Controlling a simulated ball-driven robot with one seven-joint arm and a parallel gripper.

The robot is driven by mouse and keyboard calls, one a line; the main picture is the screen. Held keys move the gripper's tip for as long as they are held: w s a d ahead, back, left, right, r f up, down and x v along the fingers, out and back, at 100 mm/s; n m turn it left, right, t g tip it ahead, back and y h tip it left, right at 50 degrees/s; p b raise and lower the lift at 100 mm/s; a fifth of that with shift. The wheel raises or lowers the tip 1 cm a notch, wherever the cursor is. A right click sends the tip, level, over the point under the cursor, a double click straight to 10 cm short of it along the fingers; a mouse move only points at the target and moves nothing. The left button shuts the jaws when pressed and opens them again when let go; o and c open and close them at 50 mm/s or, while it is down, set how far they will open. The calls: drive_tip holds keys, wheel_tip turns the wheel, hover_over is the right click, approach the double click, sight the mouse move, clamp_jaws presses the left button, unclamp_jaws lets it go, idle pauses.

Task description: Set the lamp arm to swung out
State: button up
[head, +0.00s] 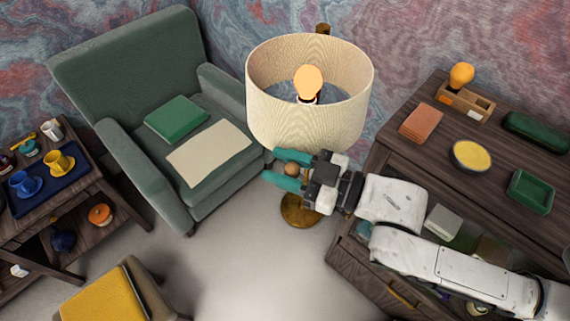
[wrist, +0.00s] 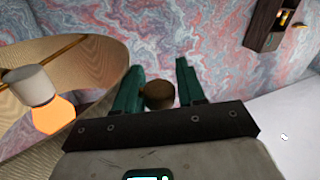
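The floor lamp has a cream drum shade (head: 308,128), a glowing orange bulb (head: 308,82) and a round brass base (head: 299,212) on the floor. Its shade also shows at the left of the wrist view (wrist: 105,65), with a brass bar inside. A small round brown knob (head: 291,169) sits just below the shade. My gripper (head: 288,169) has its teal fingers apart, one on each side of the knob. In the wrist view the knob (wrist: 158,95) lies between the fingers, close to the left one, with a gap on the right. The lamp's arm itself is mostly hidden.
A wooden desk (head: 420,158) with small items stands right, under my arm. A yellow stool (head: 103,295) is at front left. The middle floor is clear.

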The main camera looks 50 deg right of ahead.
drive_tip(key=shift+s+d, duration=0.2)
drive_tip(key=shift+s, duration=0.3)
drive_tip(key=p+v, duration=0.2)
drive_tip(key=v, duration=0.7)
drive_tip(key=shift+s, duration=0.3)
drive_tip(key=shift+d, duration=0.1)
wheel_tip(320, 180, down, 17)
drive_tip(key=w+m+g+h+b, duration=0.1)
drive_tip(key=m+g+h+b, duration=0.25)
drive_tip(key=g+h, duration=0.25)
drive_tip(key=s+f+m+g+b, duration=0.1)
drive_tip(key=s+f+m+g, duration=0.2)
drive_tip(key=s+f+g, duration=0.2)
wheel_tip(320, 180, down, 4)
drive_tip(key=a+g, duration=0.1)
drive_tip(key=g, duration=0.4)
drive_tip(key=shift+s+b, duration=0.15)
drive_tip(key=shift+b, duration=0.25)
